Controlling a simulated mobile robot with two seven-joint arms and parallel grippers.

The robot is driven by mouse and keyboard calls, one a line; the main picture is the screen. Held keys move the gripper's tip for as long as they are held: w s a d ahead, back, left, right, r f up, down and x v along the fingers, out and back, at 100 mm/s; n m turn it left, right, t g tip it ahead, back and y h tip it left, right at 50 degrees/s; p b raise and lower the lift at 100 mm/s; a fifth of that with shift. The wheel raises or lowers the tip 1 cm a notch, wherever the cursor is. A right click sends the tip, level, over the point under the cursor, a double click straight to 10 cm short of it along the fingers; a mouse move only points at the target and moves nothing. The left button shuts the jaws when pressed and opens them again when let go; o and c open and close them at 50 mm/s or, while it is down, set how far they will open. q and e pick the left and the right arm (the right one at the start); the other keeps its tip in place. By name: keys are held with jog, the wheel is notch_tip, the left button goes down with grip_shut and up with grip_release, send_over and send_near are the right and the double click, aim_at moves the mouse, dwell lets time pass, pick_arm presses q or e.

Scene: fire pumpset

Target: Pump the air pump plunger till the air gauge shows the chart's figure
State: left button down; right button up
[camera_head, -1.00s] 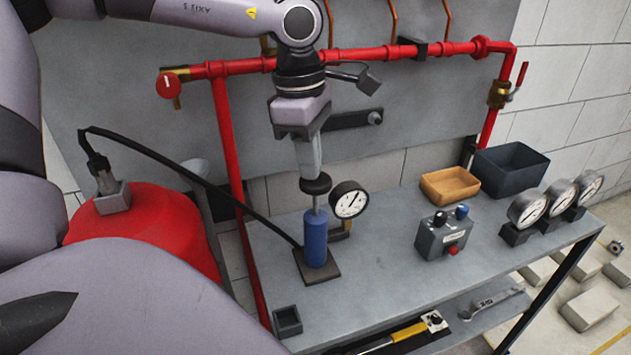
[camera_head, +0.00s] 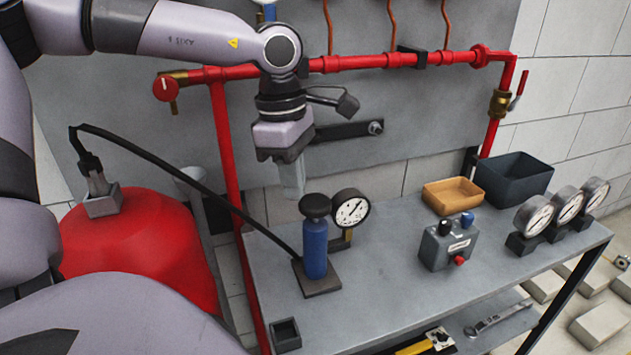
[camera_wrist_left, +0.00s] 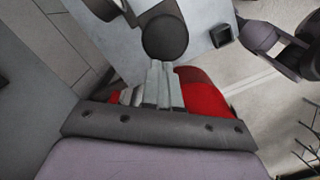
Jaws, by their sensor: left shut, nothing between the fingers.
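The air pump is a blue cylinder (camera_head: 315,250) on a dark base plate, with a black plunger knob (camera_head: 316,205) right at its top; no rod shows between them. My left gripper (camera_head: 293,192) points down, shut and empty, just left of the knob and seemingly behind it. In the left wrist view the closed fingers (camera_wrist_left: 162,75) end close to the round black knob (camera_wrist_left: 165,38); whether they touch it I cannot tell. The air gauge (camera_head: 351,208), with a white dial, stands behind the pump; its figures are too small to read. No chart is visible. My right gripper is out of view.
A grey control box (camera_head: 447,245), a tan tray (camera_head: 452,195), a dark bin (camera_head: 514,172) and three gauges (camera_head: 568,206) stand on the bench's right. A black hose (camera_head: 185,168) runs from the red tank (camera_head: 140,250) to the pump. Red pipes (camera_head: 400,57) cross the back panel.

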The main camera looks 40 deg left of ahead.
pick_arm(q)
jog(key=shift+s+a, duration=0.15)
jog(key=shift+a, duration=0.1)
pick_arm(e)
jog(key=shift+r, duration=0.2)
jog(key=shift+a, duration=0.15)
pick_arm(q)
notch_tip(320, 180, up, 7)
jog(key=shift+a+p, duration=0.3)
jog(key=shift+a, duration=0.05)
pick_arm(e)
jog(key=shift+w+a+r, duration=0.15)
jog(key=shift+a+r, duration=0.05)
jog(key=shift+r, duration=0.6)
pick_arm(q)
jog(key=shift+s+r, duration=0.1)
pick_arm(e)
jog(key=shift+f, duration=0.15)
